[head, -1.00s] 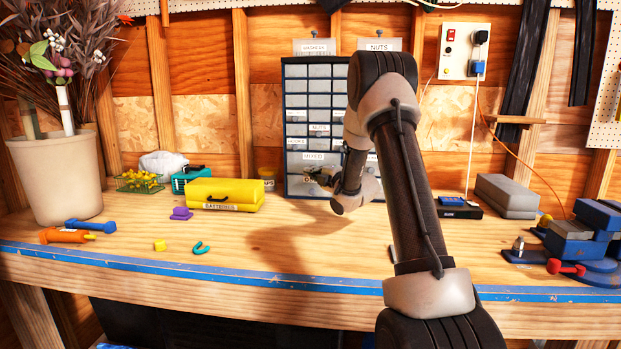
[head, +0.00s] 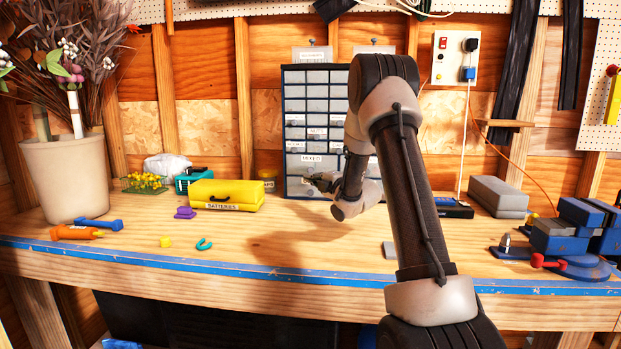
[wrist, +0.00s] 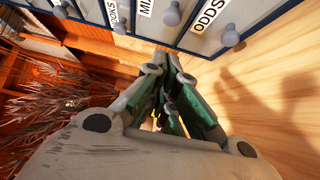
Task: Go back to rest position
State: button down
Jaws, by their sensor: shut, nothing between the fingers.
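My gripper (head: 318,183) is in front of the lower drawers of the blue drawer cabinet (head: 285,130), above the workbench. In the wrist view my gripper (wrist: 168,65) has its fingers together with nothing between them. The cabinet's labelled drawers (wrist: 195,20) and their round knobs are close beyond the fingertips. I cannot tell whether the fingertips touch a drawer. My arm reaches up from the bottom right of the head view and hides part of the cabinet.
The workbench (head: 330,255) holds a yellow batteries case (head: 226,196), a plant pot (head: 65,180), a blue vise (head: 575,235) and a grey case (head: 497,197). The bench front centre is clear.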

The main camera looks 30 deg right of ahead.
jog(key=s+r+m+g+h, duration=0.35)
jog(key=s+r+m, duration=0.25)
jog(key=s, duration=0.6)
jog(key=s+a+m+g, duration=0.3)
jog(key=s+a+m, duration=0.1)
jog(key=s, duration=0.8)
jog(key=s+a+f+m+g, duration=0.1)
jog(key=s+a+m+g, duration=0.2)
jog(key=s, duration=1)
jog(key=s+a+f+m+g, duration=0.1)
jog(key=s+a+m+g, duration=0.2)
jog(key=s+m, duration=0.4)
jog(key=s+a, duration=0.1)
jog(key=s, duration=0.4)
jog(key=shift+s+a+g, duration=0.25)
jog(key=shift+a+g, duration=0.05)
jog(key=shift+g, duration=0.05)
jog(key=shift+f, duration=0.1)
